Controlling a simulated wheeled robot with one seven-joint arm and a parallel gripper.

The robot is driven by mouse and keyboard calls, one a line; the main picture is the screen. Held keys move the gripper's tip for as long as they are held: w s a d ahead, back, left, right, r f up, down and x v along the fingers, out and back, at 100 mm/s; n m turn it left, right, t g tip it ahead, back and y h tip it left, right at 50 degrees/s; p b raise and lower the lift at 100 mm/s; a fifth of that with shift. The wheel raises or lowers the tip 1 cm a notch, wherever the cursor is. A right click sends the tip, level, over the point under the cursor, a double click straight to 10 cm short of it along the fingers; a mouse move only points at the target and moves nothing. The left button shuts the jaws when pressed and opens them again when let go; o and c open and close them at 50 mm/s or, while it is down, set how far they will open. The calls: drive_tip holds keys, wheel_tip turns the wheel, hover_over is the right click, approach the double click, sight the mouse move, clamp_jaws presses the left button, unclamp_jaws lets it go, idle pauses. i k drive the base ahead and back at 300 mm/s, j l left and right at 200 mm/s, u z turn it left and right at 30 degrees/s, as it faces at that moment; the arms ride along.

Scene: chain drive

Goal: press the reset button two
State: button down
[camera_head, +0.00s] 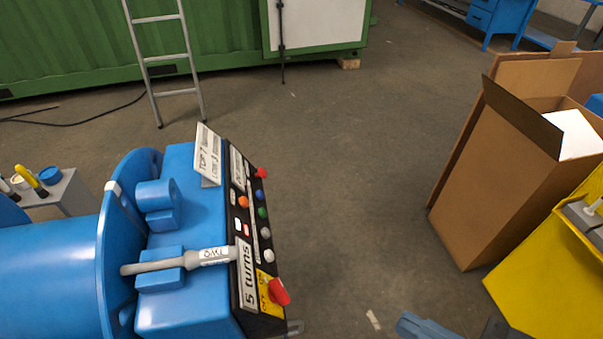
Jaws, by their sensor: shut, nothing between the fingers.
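A black control panel (249,213) runs along the right side of a blue machine (180,309). It carries a red knob (261,172), a blue button (260,195), a green button (262,213), an orange button (243,202) and two grey-white buttons, one (265,233) above the other (268,256). A larger red knob (279,291) sits on a yellow plate (264,284) at the near end. The small labels are unreadable, so I cannot tell which button is reset two. My gripper is not in view.
A grey labelled rod (190,262) lies across the machine top near a "5 turns" sign (246,274). A tilted sign (207,153) stands at its far end. A cardboard box (500,170) and a yellow container (550,285) are at right.

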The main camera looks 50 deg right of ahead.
sight(259, 195)
drive_tip(key=i+j+z, duration=0.1)
drive_tip(key=z, duration=0.9)
drive_tip(key=i+j+u, duration=0.2)
drive_tip(key=u, duration=0.15)
